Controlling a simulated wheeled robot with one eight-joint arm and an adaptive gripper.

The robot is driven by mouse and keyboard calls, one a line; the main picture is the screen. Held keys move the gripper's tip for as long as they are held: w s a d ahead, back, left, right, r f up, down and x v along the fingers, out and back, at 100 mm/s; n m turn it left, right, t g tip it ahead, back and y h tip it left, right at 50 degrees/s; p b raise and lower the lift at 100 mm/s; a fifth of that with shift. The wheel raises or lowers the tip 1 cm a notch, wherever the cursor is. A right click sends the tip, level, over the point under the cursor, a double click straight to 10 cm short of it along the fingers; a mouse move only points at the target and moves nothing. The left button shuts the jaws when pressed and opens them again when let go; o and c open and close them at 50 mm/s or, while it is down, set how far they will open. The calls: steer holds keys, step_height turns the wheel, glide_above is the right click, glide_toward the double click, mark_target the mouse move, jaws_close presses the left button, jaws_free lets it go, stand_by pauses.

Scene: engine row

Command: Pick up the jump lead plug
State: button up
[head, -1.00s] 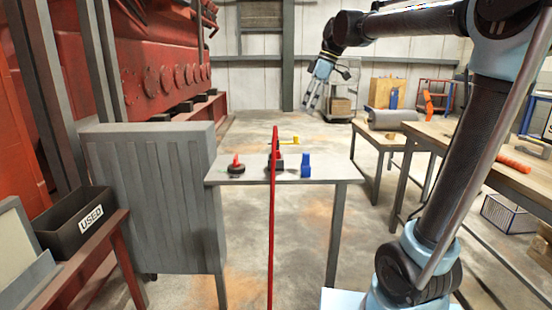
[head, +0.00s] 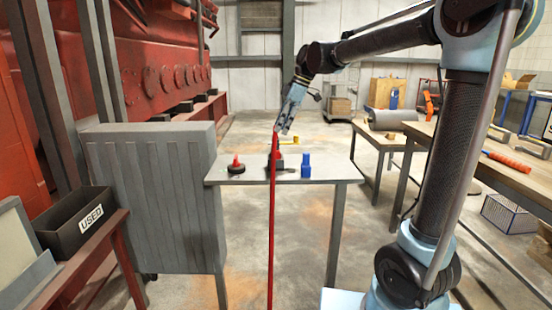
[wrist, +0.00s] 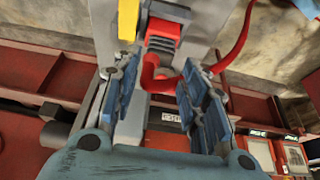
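The jump lead plug (head: 275,161), dark with a red part, stands near the middle of the small grey table (head: 335,170). In the wrist view a red-and-dark ribbed block (wrist: 164,28), likely the plug, lies beyond my fingertips. A red cable (head: 272,235) rises above the plug and hangs down over the table's front edge. It also loops in the wrist view (wrist: 150,72) close to the space between my fingers. My gripper (head: 281,130) is above the plug, pointing down. Its fingers (wrist: 160,88) are apart, with nothing seen clamped. Contact with the cable cannot be told.
A black-and-red round piece (head: 236,167) stands left of the plug, a blue piece (head: 306,166) right of it. A yellow item (head: 295,140) shows behind. A grey ribbed cabinet (head: 150,195) and a bin marked USED (head: 78,225) are at left. A wooden bench (head: 510,175) is at right.

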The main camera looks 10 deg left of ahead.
mark_target(276, 139)
steer(key=shift+x, duration=3.25)
steer(key=shift+w, duration=0.1)
jaws_close()
